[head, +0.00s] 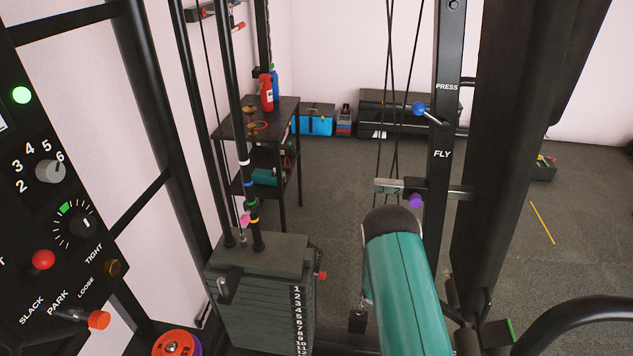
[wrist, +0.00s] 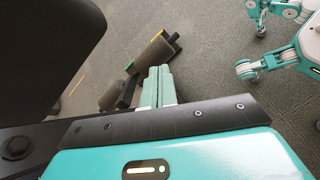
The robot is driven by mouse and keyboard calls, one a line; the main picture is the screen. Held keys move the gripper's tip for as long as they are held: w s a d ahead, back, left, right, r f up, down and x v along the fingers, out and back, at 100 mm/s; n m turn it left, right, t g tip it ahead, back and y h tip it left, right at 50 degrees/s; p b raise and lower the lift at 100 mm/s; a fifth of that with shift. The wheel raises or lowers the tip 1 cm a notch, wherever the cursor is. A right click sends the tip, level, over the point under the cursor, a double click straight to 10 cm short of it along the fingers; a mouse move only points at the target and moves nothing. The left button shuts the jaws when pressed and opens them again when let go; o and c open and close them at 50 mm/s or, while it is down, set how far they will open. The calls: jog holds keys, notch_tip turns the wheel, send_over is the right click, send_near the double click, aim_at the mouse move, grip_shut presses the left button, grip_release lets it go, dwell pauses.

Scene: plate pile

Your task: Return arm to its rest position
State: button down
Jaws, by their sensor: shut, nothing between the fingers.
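My gripper (wrist: 157,86) shows in the wrist view with its two pale teal fingers pressed together. It is shut and empty. The fingers point out over the dark floor, close to foam rollers (wrist: 160,52) that lie just beyond and to the left of them in the picture. In the head view my teal arm link rises from the bottom edge, right of the middle, with a dark rounded joint at its top. My fingers are hidden in the head view.
A numbered weight stack (head: 262,295) with a red pin (head: 322,276) stands left of my arm. A black upright (head: 447,130) marked PRESS and FLY stands behind it. A control panel (head: 55,200) fills the left. A black pad (wrist: 45,50) is near my gripper. Floor (head: 335,190) lies open beyond.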

jog(key=a+r+m+t+y, duration=0.25)
jog(key=a+r, duration=0.25)
jog(key=r, duration=1.1)
jog(key=a+r+m+t+y, duration=0.1)
jog(key=a+r+m+y, duration=0.3)
jog(key=r, duration=1.1)
jog(key=s+a+r+m+t+y, duration=0.1)
jog(key=s+a+r+t+y, duration=0.1)
jog(key=s+a+r, duration=0.4)
jog(key=s+a+r+m+t+y, duration=0.1)
jog(key=s+a+r+t, duration=0.3)
jog(key=s+r, duration=0.6)
notch_tip(320, 180, up, 2)
jog(key=shift+s+a+r+y, duration=0.1)
jog(key=shift+s+a+y, duration=0.25)
jog(key=shift+a, duration=0.8)
